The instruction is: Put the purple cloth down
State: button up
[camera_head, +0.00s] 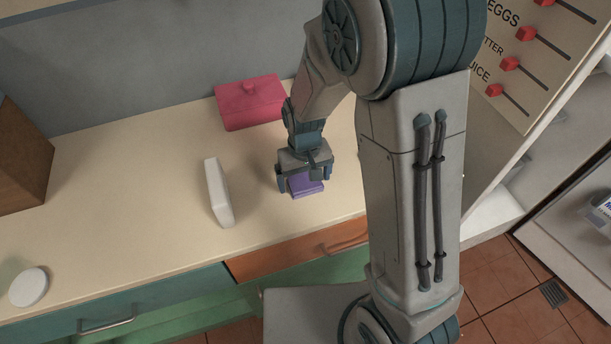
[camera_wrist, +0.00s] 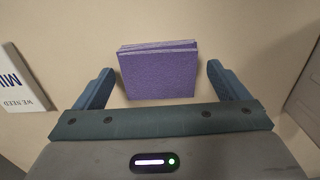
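The purple cloth (camera_head: 305,185) is a folded square on the beige counter, under my gripper (camera_head: 302,188). In the wrist view the cloth (camera_wrist: 158,72) lies between the two fingers of my gripper (camera_wrist: 160,85), with a gap on each side. The fingers are spread wide and do not touch it. Part of the cloth is hidden by the gripper in the head view.
A white upright block (camera_head: 219,192) with lettering stands left of the cloth. A red lidded box (camera_head: 250,102) sits at the back by the wall. A white round object (camera_head: 29,287) lies at the far left, and a brown box (camera_head: 22,155) behind it. The counter between is clear.

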aim_at(305, 180)
notch_tip(305, 180, up, 12)
jog(key=s+d+r+m+t, duration=0.1)
jog(key=s+d+r, duration=0.2)
jog(key=s+d, duration=0.3)
jog(key=s+d+r+m+t, duration=0.2)
jog(key=s+d+r, duration=0.1)
jog(key=s+d, duration=0.3)
jog(key=shift+s+r+p, duration=0.2)
jog(key=shift+r+p, duration=0.1)
dwell(1.5)
